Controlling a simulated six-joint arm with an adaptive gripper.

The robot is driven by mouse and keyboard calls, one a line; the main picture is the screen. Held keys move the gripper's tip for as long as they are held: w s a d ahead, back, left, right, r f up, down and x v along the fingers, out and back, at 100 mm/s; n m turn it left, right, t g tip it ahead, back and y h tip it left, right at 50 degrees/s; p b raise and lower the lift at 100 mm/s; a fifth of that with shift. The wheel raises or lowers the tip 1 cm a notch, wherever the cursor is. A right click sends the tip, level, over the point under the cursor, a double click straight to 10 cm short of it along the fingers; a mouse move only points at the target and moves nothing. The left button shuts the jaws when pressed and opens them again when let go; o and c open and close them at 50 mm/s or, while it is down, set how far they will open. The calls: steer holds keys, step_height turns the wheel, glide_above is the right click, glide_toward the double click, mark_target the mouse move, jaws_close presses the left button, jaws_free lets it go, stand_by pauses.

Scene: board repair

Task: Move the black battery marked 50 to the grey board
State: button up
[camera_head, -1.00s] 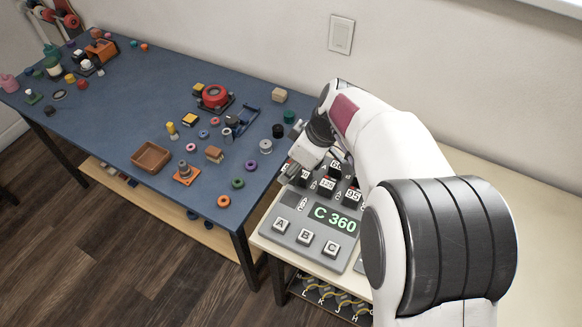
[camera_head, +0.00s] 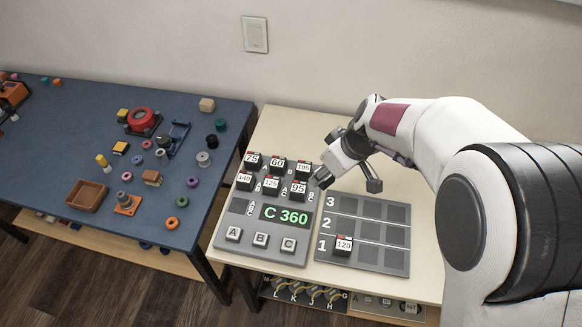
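The grey panel (camera_head: 237,208) holds black batteries with white labels in two rows. They read 75 (camera_head: 252,162), 60 (camera_head: 277,164), 105 (camera_head: 302,169), 140 (camera_head: 245,181), 125 (camera_head: 271,185) and 95 (camera_head: 298,190). I cannot read 50 on any of them. The panel's green display (camera_head: 286,215) reads C 360. The grey board (camera_head: 365,219), with rows 1, 2 and 3 of dark squares, lies to its right. A battery marked 120 (camera_head: 343,244) stands in row 1, left square. My gripper (camera_head: 347,181) is above the board's far left corner, fingers apart, nothing visible between them.
Buttons A (camera_head: 233,234), B (camera_head: 261,239) and C (camera_head: 288,244) line the panel's front. The pale table (camera_head: 296,126) is clear behind it. A blue table (camera_head: 60,130) with scattered small parts stands to the left. My arm covers the right side.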

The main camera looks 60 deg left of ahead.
steer(key=w+d+f+m+t+h, duration=0.1)
steer(key=w+d+m+t, duration=0.2)
steer(key=w+m, duration=0.3)
steer(key=shift+w+d+f+m+t, duration=0.2)
steer(key=shift+d+m+t, duration=0.3)
steer(key=shift+m, duration=1.8)
steer(key=shift+d, duration=0.1)
steer(key=shift+f, duration=0.15)
glide_toward(349, 201)
steer(key=shift+x, duration=2.6)
steer(key=shift+w+f, duration=0.15)
steer(key=shift+f, duration=0.25)
steer(key=o, duration=1.2)
steer(key=shift+o, duration=0.2)
